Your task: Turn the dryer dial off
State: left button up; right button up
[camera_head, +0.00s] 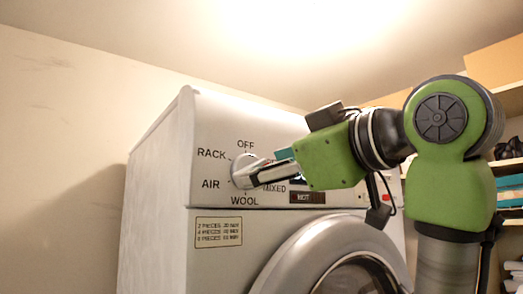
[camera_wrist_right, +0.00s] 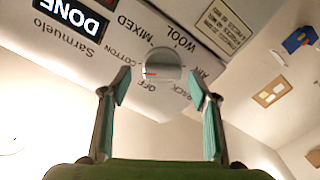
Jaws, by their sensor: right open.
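The round silver dial (camera_head: 240,171) is on the dryer's (camera_head: 160,150) front panel, ringed by the printed labels OFF, RACK, AIR, WOOL and MIXED. In the right wrist view the dial (camera_wrist_right: 163,68) shows a red mark on its left side, on the COTTON side. My right gripper (camera_head: 250,176) reaches in from the right at the dial and partly covers it. In the wrist view the right gripper (camera_wrist_right: 159,85) is open, with its fingers apart and the dial between and just beyond the tips; contact cannot be told. My left gripper is not in view.
The round dryer door (camera_head: 290,260) is below the panel. A label plate (camera_head: 218,232) is under the dial. Shelves (camera_head: 508,168) with boxes and folded items stand at the right. The wall (camera_head: 60,150) left of the dryer is bare.

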jog(key=shift+w+a+r+p, duration=0.1)
jog(key=shift+w+a+p, duration=0.25)
jog(key=shift+w+a, duration=0.4)
jog(key=shift+s, duration=0.1)
jog(key=c, duration=1.1)
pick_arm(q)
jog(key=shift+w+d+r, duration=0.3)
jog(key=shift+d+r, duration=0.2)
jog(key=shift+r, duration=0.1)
pick_arm(e)
jog(key=shift+c, duration=0.2)
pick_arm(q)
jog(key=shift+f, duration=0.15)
